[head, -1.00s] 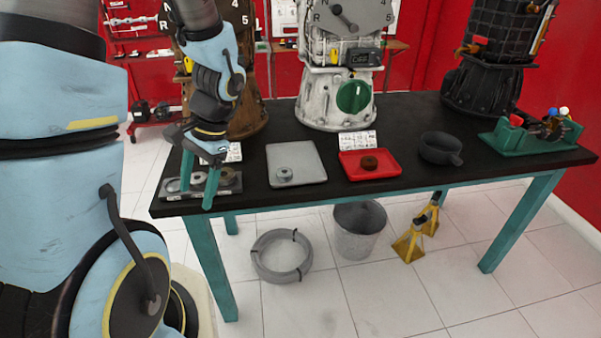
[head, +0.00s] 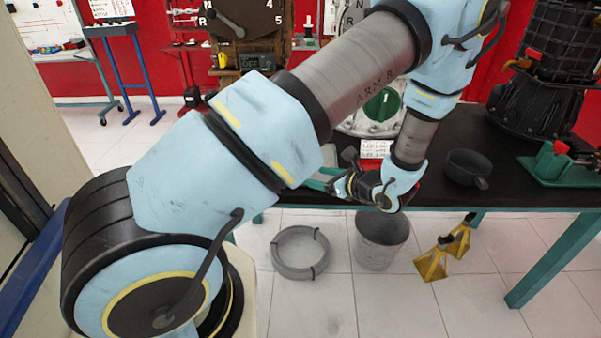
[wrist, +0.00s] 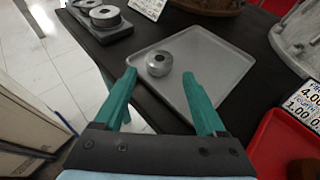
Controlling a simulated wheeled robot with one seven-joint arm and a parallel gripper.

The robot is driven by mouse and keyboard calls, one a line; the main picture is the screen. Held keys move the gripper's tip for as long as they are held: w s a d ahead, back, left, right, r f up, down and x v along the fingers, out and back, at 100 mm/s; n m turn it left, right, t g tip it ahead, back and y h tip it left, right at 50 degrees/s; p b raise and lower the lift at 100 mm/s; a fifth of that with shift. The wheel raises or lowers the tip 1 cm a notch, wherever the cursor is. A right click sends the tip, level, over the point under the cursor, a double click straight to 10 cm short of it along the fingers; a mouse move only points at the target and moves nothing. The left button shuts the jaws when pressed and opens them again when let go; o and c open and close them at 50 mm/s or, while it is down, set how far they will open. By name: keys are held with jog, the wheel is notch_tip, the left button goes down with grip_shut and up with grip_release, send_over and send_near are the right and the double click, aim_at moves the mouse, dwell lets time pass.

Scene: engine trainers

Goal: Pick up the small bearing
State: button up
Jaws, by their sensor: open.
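A small silver ring-shaped bearing (wrist: 159,63) lies on the left part of a grey tray (wrist: 222,62) in the wrist view. More round metal rings (wrist: 104,15) sit on a dark grey holder (wrist: 118,30) at the upper left; I cannot tell their exact sizes. My gripper (wrist: 161,80) is open, with its teal fingers spread on the near side of the silver bearing and nothing between them. I cannot tell how high the fingertips are. In the head view my gripper (head: 324,179) points left at the table, and my arm hides the bearing and most of the tray.
A red tray (wrist: 266,150) with a brown part (wrist: 303,168) lies right of the grey tray. A dark pan (head: 468,166) and a green fixture (head: 560,168) stand farther right on the black table (head: 505,150). Large housings line the back. The table's edge is close on the left.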

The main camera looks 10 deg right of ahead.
jog(key=p+x, duration=0.2)
jog(key=x, duration=0.3)
jog(key=shift+w+a+p, duration=0.3)
jog(key=shift+w+p, duration=0.05)
jog(key=shift+w+a+f, duration=0.15)
jog(key=shift+w+f, duration=0.05)
jog(key=shift+w, duration=0.05)
grip_shut()
